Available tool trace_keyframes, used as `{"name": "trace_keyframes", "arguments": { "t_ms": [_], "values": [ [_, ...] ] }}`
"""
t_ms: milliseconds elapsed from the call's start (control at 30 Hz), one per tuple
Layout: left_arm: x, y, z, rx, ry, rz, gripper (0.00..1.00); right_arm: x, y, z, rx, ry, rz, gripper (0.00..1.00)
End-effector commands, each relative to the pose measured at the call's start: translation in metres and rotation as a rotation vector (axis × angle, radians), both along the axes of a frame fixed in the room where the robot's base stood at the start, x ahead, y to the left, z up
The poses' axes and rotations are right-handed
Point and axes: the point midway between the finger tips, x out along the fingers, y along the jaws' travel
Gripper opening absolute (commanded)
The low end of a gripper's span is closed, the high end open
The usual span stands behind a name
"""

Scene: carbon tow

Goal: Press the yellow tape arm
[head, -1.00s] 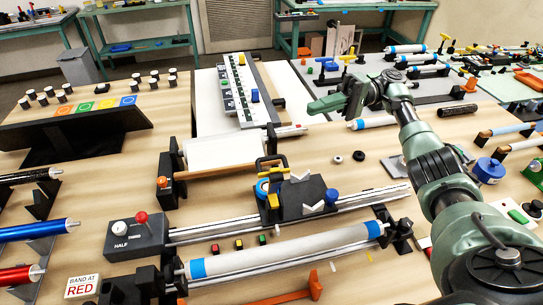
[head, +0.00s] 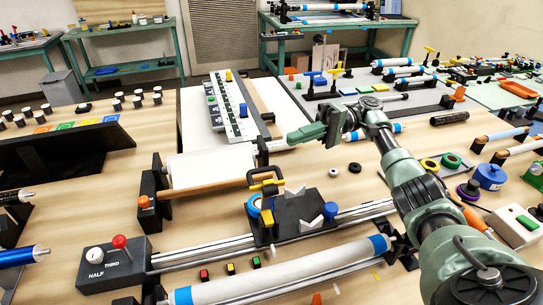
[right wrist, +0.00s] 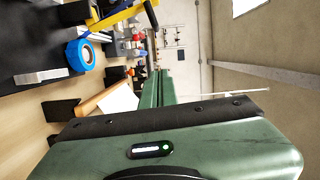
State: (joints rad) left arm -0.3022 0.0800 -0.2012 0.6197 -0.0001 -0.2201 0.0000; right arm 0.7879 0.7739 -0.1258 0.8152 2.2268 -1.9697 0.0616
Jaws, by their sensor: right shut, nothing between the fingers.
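The yellow tape arm (head: 267,185) sits on the dark carriage (head: 298,213) on the metal rails, beside a blue tape roll (head: 255,206) and below a black handle. In the right wrist view the yellow arm (right wrist: 115,17) is at the top, with the blue roll (right wrist: 81,55) under it. My right gripper (head: 294,136) is shut and empty. It points left, behind and to the right of the yellow arm in the head view, apart from it. In the right wrist view its fingers (right wrist: 155,88) point away from the camera. My left gripper is out of view.
A long white tube with blue bands (head: 285,272) lies in front. A control box with a red knob (head: 118,258) is at front left. A slotted board (head: 228,108) lies behind.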

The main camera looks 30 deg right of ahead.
Motion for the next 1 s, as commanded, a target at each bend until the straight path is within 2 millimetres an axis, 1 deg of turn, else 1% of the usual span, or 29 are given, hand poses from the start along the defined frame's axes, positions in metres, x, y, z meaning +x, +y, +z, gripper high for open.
{"name": "trace_keyframes", "arguments": {
  "t_ms": [33,400,433,500,700,800,1000],
  "values": [
    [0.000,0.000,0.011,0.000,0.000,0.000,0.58,-0.001,0.010,0.004,0.002,0.002,0.005,0.00],
    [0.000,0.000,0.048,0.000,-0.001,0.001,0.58,0.001,0.089,0.004,0.002,0.001,0.005,0.00],
    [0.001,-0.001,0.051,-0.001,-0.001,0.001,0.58,-0.005,0.087,0.002,-0.002,0.004,0.001,0.00],
    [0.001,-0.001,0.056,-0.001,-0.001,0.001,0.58,-0.015,0.089,0.001,-0.001,0.003,0.001,0.00],
    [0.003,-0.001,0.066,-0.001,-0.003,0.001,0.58,-0.032,0.093,-0.001,0.000,0.001,0.000,0.00],
    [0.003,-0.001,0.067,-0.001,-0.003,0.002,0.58,-0.035,0.095,-0.003,0.000,0.001,0.000,0.00],
    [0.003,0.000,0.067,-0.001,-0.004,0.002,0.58,-0.036,0.095,-0.003,0.001,0.000,-0.001,0.00]
  ]
}}
